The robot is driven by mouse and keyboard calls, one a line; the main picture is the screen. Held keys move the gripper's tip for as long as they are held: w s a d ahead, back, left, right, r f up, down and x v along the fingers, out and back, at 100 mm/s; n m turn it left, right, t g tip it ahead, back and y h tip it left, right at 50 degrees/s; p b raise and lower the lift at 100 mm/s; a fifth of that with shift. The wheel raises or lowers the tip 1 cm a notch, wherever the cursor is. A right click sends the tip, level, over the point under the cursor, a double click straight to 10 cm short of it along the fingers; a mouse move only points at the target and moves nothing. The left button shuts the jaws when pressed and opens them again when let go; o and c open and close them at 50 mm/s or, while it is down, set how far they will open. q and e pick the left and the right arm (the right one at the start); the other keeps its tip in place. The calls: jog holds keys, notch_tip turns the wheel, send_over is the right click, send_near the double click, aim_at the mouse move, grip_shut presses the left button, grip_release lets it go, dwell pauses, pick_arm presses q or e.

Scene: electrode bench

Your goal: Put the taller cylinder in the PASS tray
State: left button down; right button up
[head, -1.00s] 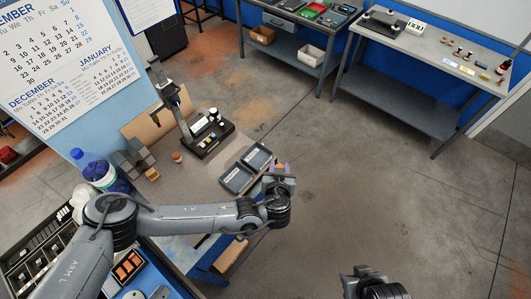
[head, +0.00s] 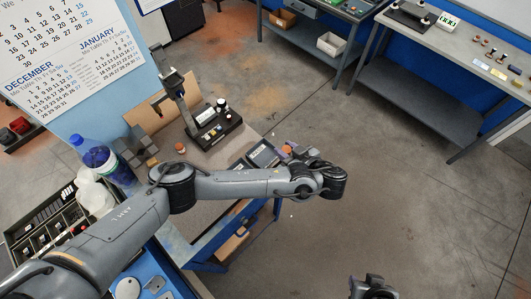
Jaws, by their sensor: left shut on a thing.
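My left gripper (head: 286,152) is at the right edge of the bench, just right of a dark tray (head: 262,153). A second tray (head: 239,165) lies left of the first, partly covered by my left arm. I cannot read the tray labels, so I cannot tell which is PASS. No taller cylinder can be made out with certainty. My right gripper (head: 355,286) shows at the bottom edge, away from the bench; its jaws are too unclear to judge.
A gauge stand (head: 190,122) with a black base (head: 217,132) stands at the back of the bench. Grey blocks (head: 139,151) and a blue bottle (head: 97,157) stand at the left. Floor right of the bench is clear.

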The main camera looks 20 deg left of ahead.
pick_arm(q)
jog(key=a+f+b, duration=0.1)
jog(key=a+b, duration=0.1)
jog(key=w+a+f+b, duration=0.1)
jog(key=a+f+b, duration=0.1)
jog(key=a, duration=0.1)
jog(key=a+f+b, duration=0.1)
jog(key=a+b, duration=0.1)
jog(key=shift+w+a+f+b, duration=0.2)
jog(key=shift+w+f+b, duration=0.1)
jog(key=shift+w+b, duration=0.1)
jog(key=shift+w+a+f, duration=0.15)
jog(key=shift+a+f, duration=0.2)
jog(key=shift+a, duration=0.25)
notch_tip(320, 180, down, 4)
jog(key=shift+r+p, duration=0.25)
jog(key=shift+p, duration=0.2)
jog(key=shift+f, duration=0.25)
jog(key=shift+f, duration=0.15)
jog(key=c, duration=1)
grip_release()
